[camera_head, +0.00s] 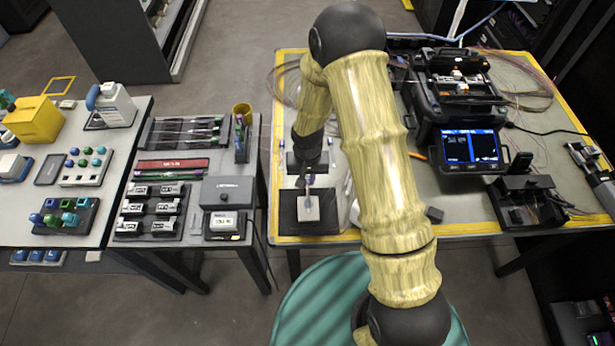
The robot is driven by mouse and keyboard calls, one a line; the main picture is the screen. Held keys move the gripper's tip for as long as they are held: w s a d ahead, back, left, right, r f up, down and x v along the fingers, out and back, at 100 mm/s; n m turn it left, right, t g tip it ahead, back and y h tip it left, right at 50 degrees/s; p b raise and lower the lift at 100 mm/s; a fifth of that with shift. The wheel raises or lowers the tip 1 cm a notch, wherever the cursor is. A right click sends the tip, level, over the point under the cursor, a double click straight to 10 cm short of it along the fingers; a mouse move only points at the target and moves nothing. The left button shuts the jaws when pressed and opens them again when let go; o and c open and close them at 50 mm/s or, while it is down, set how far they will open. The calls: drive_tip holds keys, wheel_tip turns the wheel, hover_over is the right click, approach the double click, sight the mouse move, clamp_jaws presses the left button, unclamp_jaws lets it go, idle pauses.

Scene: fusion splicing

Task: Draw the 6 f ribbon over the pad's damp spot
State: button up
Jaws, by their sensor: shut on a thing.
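My gripper (308,179) points down at the left end of the right-hand table, just above and behind a small pale pad (308,212). The pad lies on a dark square base (289,225). My gripper is shut on the 6 f ribbon, but the ribbon is too thin and small to make out clearly. A small bluish bit shows at the fingertips, close to the pad's back edge. I cannot tell whether the ribbon touches the pad. The damp spot cannot be made out from here.
A splicer with a lit blue screen (470,148) stands right of my arm, with a dark fixture (528,201) in front of it. Loose fibres lie behind my arm.

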drive_tip(key=shift+w, duration=1.75)
idle(1.4)
drive_tip(key=shift+r+p, duration=0.1)
drive_tip(key=shift+p, duration=0.25)
wheel_tip(320, 180, up, 5)
drive_tip(key=p, duration=0.3)
idle(0.6)
